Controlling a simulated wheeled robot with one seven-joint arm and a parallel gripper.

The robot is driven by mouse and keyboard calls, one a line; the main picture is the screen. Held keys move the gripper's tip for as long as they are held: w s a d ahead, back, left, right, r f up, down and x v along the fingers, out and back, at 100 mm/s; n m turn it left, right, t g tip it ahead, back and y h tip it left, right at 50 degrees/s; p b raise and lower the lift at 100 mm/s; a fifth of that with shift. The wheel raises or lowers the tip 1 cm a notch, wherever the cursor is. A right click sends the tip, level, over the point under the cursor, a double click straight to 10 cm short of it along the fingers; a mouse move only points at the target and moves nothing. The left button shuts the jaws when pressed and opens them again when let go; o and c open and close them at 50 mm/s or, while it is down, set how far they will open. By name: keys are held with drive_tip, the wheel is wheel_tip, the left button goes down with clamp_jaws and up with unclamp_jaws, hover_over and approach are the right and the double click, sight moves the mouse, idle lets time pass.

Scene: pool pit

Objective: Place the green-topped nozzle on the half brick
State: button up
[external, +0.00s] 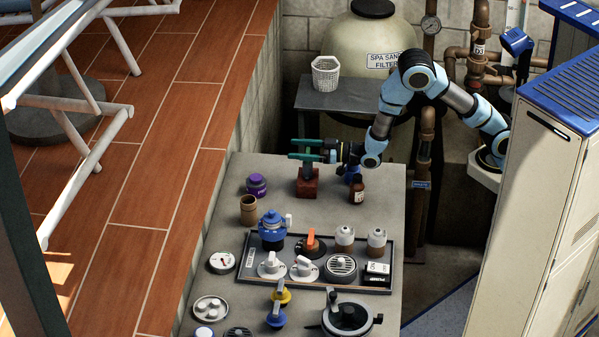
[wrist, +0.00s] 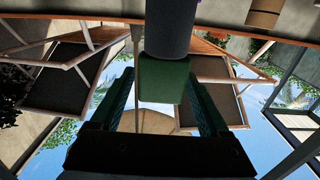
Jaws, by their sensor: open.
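The green-topped nozzle (external: 308,171) stands upright on the red half brick (external: 306,187) near the far edge of the grey bench, in the external view. My gripper (external: 297,149) reaches in level from the right, its teal fingers at the height of the nozzle's top. In the wrist view, which appears upside down, the nozzle's green top (wrist: 163,80) sits between my two parted fingers, with its dark grey body above it in the picture. The fingers are open, with a gap beside the green top. Whether one finger touches it I cannot tell.
A brown bottle (external: 357,190) stands right of the brick, close under my wrist. A purple-lidded jar (external: 256,185) and a brown cup (external: 248,210) stand to the left. A dark tray (external: 254,270) of valve parts lies nearer the camera. Bench (external: 305,218) between brick and tray is clear.

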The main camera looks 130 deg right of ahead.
drive_tip(key=b+v, duration=0.4)
drive_tip(key=v, duration=0.8)
